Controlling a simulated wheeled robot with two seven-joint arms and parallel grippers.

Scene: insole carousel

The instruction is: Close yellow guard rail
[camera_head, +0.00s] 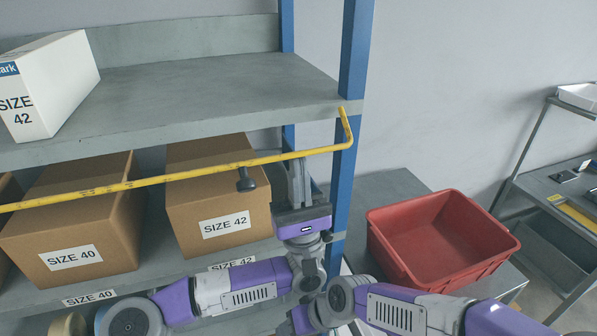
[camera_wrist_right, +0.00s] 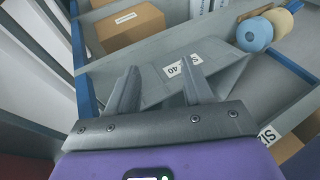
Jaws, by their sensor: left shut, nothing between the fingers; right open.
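A black knob (camera_head: 246,181) hangs just under the rail. My left gripper (camera_head: 297,163) is shut and empty, pointing up with its tips close under the rail near its right end; I cannot tell if they touch. My right gripper (camera_wrist_right: 160,88) is open in the right wrist view, with nothing between its fingers. The rail cannot be made out in that view.
Brown boxes labelled SIZE 40 (camera_head: 92,240) and SIZE 42 (camera_head: 212,197) sit behind the rail. A white SIZE 42 box (camera_head: 60,85) is on the upper shelf. The blue post (camera_head: 352,60) stands beside my left gripper. A red bin (camera_head: 437,240) is at right.

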